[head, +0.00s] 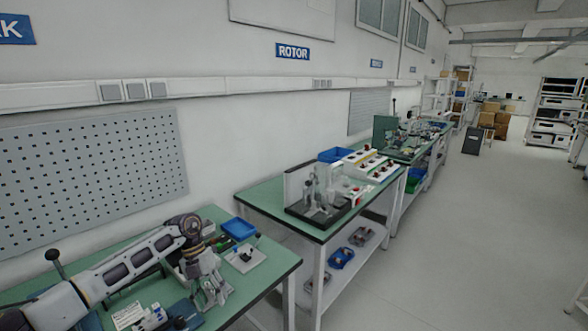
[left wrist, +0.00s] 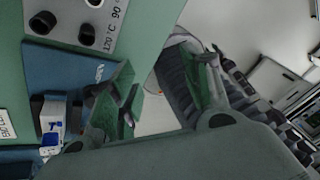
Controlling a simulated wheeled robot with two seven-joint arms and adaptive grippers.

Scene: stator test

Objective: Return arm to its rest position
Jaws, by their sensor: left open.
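My left arm (head: 130,262) comes in from the lower left over the near green bench (head: 272,268) and bends down at its wrist. My left gripper (head: 212,297) points down near the bench's front edge, and I see nothing between its fingers. In the left wrist view the left gripper (left wrist: 168,82) has its two fingers spread apart, with bench and floor behind them. My right gripper is in neither view.
A blue bin (head: 239,228) and a white plate with a small fixture (head: 245,256) stand close beside the gripper. A white card (head: 128,315) lies left of it. A second green bench (head: 262,196) stands further right. The floor (head: 440,250) to the right is clear.

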